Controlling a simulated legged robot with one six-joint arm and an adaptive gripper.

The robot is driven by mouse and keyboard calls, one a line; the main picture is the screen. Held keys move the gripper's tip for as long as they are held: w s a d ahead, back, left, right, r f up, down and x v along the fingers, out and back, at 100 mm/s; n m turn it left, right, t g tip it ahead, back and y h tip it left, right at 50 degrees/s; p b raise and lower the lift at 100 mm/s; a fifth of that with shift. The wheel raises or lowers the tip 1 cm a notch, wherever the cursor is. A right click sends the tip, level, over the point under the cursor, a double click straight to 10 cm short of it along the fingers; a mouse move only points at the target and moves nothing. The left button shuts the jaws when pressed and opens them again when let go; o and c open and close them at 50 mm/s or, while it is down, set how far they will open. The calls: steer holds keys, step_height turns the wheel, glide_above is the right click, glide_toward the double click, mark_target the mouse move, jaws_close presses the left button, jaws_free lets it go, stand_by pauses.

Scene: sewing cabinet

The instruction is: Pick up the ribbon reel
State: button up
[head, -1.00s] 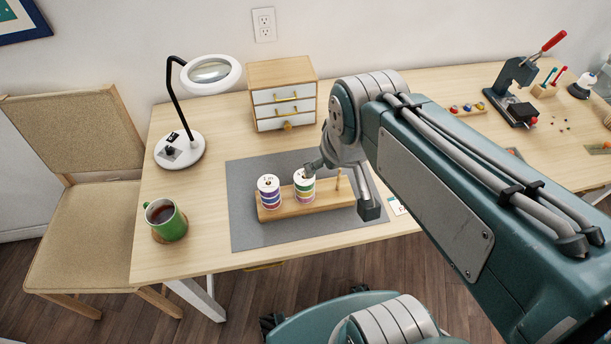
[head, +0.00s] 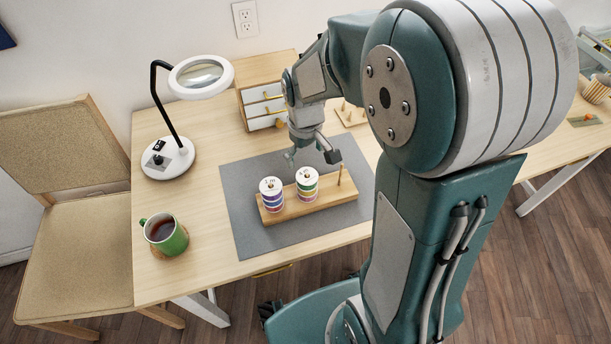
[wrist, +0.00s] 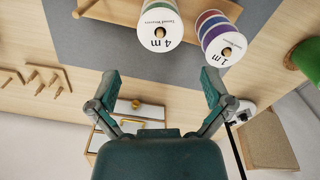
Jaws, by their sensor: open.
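Two stacks of ribbon reels stand on pegs of a wooden holder (head: 325,206) on the grey mat. My gripper (head: 312,155) is open and empty, above and behind the holder. Its two fingers (wrist: 161,88) are spread in the wrist view, apart from both reels.
A magnifier lamp (head: 168,157) and a green mug (head: 166,234) stand to the left. A small drawer cabinet (head: 262,104) stands behind my gripper, with a wooden peg rack (head: 350,114) beside it. The grey mat (head: 240,200) is bare around the holder. A chair (head: 75,250) is at far left.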

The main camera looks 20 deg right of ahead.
mark_target(307, 174)
step_height(307, 174, down, 2)
steer(key=shift+d+f, duration=0.1)
steer(key=shift+s+f, duration=0.2)
steer(key=shift+f, duration=1.15)
steer(key=shift+s+f, duration=0.15)
steer(key=shift+f, duration=1.2)
steer(key=c, duration=0.9)
